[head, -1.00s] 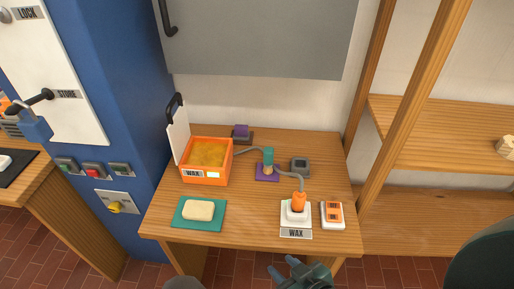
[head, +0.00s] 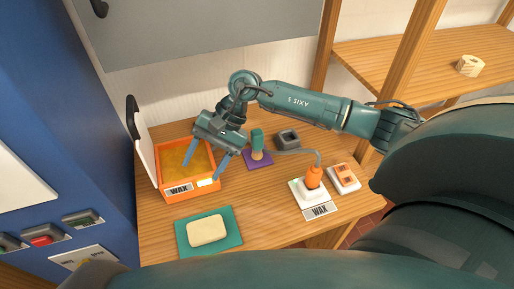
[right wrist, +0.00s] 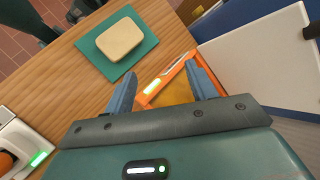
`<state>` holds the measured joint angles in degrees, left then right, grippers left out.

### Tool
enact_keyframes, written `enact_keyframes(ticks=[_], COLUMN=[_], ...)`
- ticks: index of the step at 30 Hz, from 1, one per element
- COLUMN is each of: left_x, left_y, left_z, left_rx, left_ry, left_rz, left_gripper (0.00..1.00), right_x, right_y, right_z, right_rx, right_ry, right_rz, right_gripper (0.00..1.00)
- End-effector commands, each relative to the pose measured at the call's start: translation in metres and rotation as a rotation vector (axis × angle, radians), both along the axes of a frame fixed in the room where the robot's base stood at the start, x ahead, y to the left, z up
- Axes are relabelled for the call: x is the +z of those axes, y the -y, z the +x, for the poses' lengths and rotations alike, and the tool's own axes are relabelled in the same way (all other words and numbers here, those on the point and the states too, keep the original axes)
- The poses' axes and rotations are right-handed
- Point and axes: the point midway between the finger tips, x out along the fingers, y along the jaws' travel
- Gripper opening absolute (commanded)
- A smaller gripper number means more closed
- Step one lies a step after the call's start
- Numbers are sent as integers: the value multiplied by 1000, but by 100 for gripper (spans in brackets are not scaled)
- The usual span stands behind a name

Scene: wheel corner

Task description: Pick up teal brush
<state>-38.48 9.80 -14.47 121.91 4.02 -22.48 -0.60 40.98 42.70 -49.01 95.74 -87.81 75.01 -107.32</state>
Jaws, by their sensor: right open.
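The teal brush (head: 257,139) stands upright on a small purple mat (head: 258,163), with a teal upper part and a tan lower part. My right gripper (head: 205,160) is open and empty, to the left of the brush. Its two blue fingers point down over the front of the orange wax tray (head: 216,187), apart from the brush. In the right wrist view, the open fingers (right wrist: 160,75) frame the tray's edge, and the brush does not show there. My left gripper cannot be made out.
A soap-like block (head: 207,230) lies on a teal mat (head: 182,239) in front. A grey cord runs to an orange-handled tool (head: 313,178) on a white base at the right, beside an orange-and-white box (head: 344,177). A grey block (head: 287,138) stands behind the brush.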

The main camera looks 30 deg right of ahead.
Motion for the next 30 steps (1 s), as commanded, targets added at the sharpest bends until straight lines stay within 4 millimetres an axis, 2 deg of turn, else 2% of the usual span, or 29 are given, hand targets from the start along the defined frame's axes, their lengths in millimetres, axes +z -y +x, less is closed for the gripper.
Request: enact_keyframes(ticks=[1,3,6,9,13,21,30], left_x=[-3,-3,-5,-5,-2,2,0], left_y=[2,4,6,8,8,6,3], left_z=[0,0,-1,-2,-2,-1,-2], left_rx=[-2,-4,-6,-9,-10,-12,-9], left_ry=[4,7,7,7,10,15,8], left_rz=[-8,-15,-22,-27,-27,-17,-5], left_gripper=[0,0,0,0,0,0,0], right_x=[-1,4,17,27,19,-30,-55], right_y=[38,86,138,168,179,178,176], right_z=[17,33,45,50,51,51,51], right_rx=[88,202,313,373,399,399,397], right_ry=[99,181,229,239,234,236,237], right_rz=[-154,-342,-535,-641,-682,-678,-676], right_gripper=[56,56,56,56,56,56,56])
